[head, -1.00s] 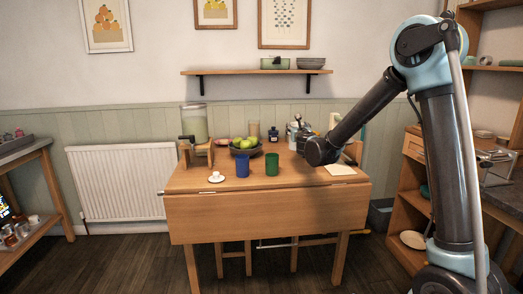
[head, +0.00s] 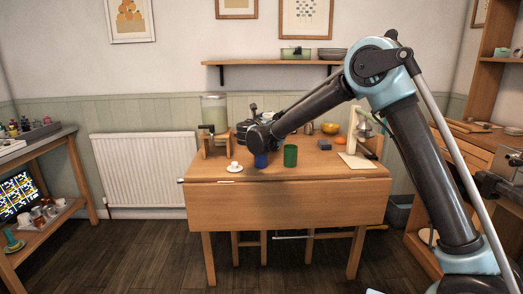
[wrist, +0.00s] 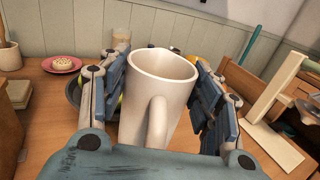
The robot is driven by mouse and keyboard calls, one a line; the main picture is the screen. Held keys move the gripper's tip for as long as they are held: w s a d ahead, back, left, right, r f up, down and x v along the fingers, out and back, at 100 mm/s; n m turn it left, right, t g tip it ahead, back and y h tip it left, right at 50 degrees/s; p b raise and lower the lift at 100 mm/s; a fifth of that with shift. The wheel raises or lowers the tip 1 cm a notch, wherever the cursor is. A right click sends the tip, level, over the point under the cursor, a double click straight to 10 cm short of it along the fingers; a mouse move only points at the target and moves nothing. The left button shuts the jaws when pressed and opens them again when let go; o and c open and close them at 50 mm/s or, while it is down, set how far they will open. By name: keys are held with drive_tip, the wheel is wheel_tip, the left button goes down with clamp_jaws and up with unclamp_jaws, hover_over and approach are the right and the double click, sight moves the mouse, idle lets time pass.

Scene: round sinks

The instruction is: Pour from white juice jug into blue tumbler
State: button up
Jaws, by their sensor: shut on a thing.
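The white juice jug (wrist: 160,85) is between the fingers of my gripper (wrist: 158,75) in the wrist view, its handle towards the camera. My gripper is shut on it. Its mouth faces up and it looks roughly upright; its contents are not visible. In the head view my gripper (head: 250,112) is over the left part of the table, behind and above the blue tumbler, and my arm hides the jug. The blue tumbler (head: 261,161) stands on the table, its top partly covered by my wrist. I cannot see the tumbler in the wrist view.
A green tumbler (head: 290,156) stands just right of the blue one. A white cup on a saucer (head: 234,167) is to the left. A drink dispenser (head: 214,113) stands at the back left.

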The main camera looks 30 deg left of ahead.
drive_tip(key=s+a+m+h, duration=0.25)
drive_tip(key=s+a, duration=0.45)
drive_tip(key=s, duration=0.6)
drive_tip(key=s+d+f+m+h, duration=0.2)
drive_tip(key=s+f+m+h, duration=0.1)
drive_tip(key=s+h, duration=0.3)
drive_tip(key=shift+s+f+g, duration=0.4)
drive_tip(key=shift+s+f, duration=0.15)
drive_tip(key=shift+f, duration=0.25)
drive_tip(key=shift+w+d, duration=0.1)
drive_tip(key=w+d+g+y, duration=0.2)
drive_tip(key=w+g+y, duration=0.1)
drive_tip(key=w+g, duration=0.3)
drive_tip(key=shift+g, duration=0.7)
drive_tip(key=shift+w+d+f+g, duration=0.1)
drive_tip(key=shift+w+f+g, duration=0.1)
drive_tip(key=shift+g, duration=0.1)
drive_tip(key=shift+w+f+g, duration=0.15)
drive_tip(key=shift+f+g, duration=0.05)
drive_tip(key=shift+g, duration=0.2)
